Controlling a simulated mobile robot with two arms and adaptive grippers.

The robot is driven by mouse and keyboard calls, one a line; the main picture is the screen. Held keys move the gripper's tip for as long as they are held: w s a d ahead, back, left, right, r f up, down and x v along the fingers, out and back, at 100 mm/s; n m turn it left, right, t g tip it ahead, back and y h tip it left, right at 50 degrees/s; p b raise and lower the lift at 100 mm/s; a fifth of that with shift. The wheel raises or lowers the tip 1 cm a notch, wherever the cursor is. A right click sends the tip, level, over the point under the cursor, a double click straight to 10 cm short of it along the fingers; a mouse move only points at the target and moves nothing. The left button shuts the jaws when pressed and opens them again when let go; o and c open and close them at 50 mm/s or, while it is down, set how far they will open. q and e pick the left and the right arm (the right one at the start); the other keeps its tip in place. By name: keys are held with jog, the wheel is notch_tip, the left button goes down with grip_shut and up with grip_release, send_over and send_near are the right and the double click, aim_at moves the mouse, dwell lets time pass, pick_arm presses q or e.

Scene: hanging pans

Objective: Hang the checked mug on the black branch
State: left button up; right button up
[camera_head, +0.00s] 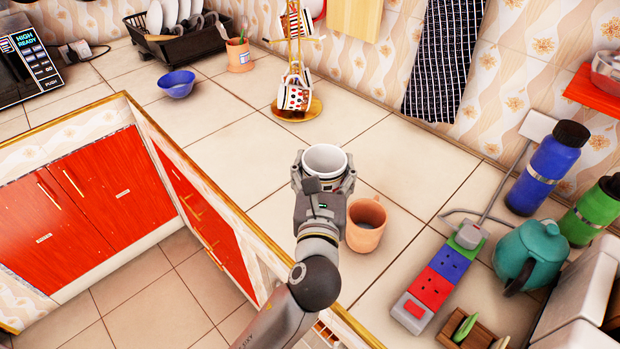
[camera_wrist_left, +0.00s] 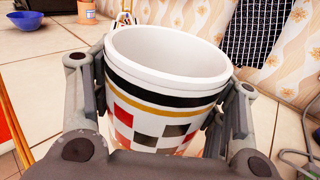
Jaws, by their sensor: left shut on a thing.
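The checked mug (camera_head: 325,160) is white inside, with a black band, a yellow line and red, black and white checks in the left wrist view (camera_wrist_left: 160,110). My left gripper (camera_head: 323,180) is shut on it, a finger on each side of its body. The mug is roughly upright with its mouth up; its handle is hidden. The golden mug stand (camera_head: 298,112) is farther back on the counter, apart from the gripper. Patterned mugs hang on it, one spotted mug (camera_head: 295,95) low down. I cannot make out the black branch clearly. My right gripper is not in view.
A terracotta mug (camera_head: 366,224) stands close to the right of my left gripper. A blue bowl (camera_head: 177,84) and an orange cup (camera_head: 239,56) are left of the stand. A power strip (camera_head: 440,282) and teal teapot (camera_head: 530,255) are at right. Counter toward the stand is clear.

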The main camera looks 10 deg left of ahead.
aim_at(315, 168)
pick_arm(q)
jog(key=w, duration=0.1)
jog(key=w+a+f, duration=0.1)
jog(key=w, duration=0.1)
jog(key=w+a+f, duration=0.1)
jog(key=shift+w+a, duration=0.15)
jog(key=w+f, duration=0.1)
jog(key=w+a+f, duration=0.1)
jog(key=f, duration=0.1)
jog(key=w+a+f+b, duration=0.1)
jog(key=w+f, duration=0.1)
jog(key=shift+f, duration=0.2)
jog(key=f, duration=0.3)
jog(key=shift+w+a+b, duration=0.2)
jog(key=shift+w+b, duration=0.1)
jog(key=shift+w, duration=0.1)
jog(key=shift+f, duration=0.2)
jog(key=shift+f, duration=0.1)
jog(key=o, duration=1.3)
jog(key=shift+f, duration=0.1)
jog(key=shift+c, duration=0.2)
